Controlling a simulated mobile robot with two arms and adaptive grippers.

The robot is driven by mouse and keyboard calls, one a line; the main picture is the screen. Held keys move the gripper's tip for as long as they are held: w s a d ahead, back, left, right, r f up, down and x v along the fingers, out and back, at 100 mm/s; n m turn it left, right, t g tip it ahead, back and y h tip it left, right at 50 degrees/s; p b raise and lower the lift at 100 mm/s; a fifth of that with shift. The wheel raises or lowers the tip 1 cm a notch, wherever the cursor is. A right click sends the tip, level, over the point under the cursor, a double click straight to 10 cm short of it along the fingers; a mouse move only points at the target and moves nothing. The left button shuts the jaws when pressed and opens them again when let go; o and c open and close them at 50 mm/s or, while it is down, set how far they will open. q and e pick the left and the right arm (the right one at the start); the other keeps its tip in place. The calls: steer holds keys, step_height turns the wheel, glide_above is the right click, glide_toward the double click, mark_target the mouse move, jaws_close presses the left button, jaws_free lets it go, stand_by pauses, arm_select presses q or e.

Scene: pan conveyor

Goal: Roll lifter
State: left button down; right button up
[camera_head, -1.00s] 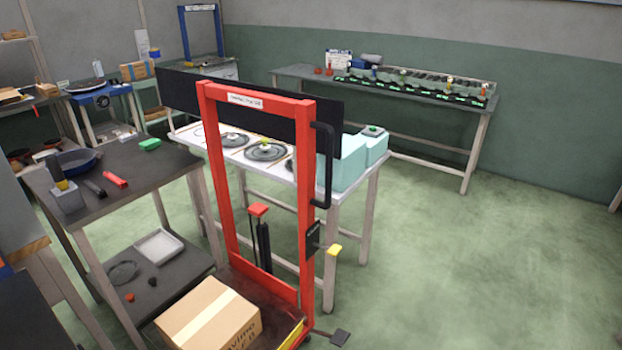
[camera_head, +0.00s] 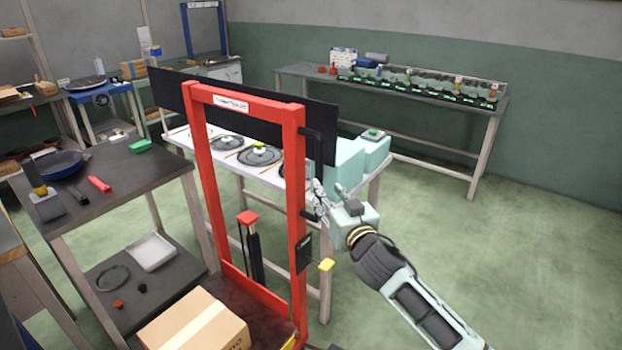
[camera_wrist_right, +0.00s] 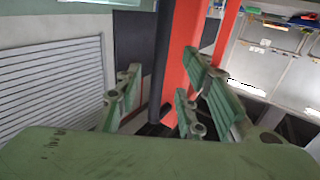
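The red lifter (camera_head: 298,190) stands upright in front of me, with a black handle (camera_head: 319,150) on its right post. A cardboard box (camera_head: 195,325) sits on its low dark platform. My right gripper (camera_head: 329,196) is at the lower part of the handle, right of the post. In the right wrist view, the gripper (camera_wrist_right: 160,98) is open, with green finger pads on both sides of the dark handle bar (camera_wrist_right: 163,60). I cannot tell whether a pad touches it. The red post (camera_wrist_right: 183,50) is just behind. My left gripper is not in view.
A dark table (camera_head: 115,190) stands close on the lifter's left. A white table (camera_head: 285,182) with several pans and pale green boxes is right behind it. A long bench (camera_head: 395,95) lines the far wall. Green floor (camera_head: 540,235) is open at right.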

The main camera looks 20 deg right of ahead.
steer(key=w, duration=0.7)
steer(key=shift+w+a, duration=0.25)
steer(key=shift+a, duration=0.05)
jaws_close()
stand_by(0.4)
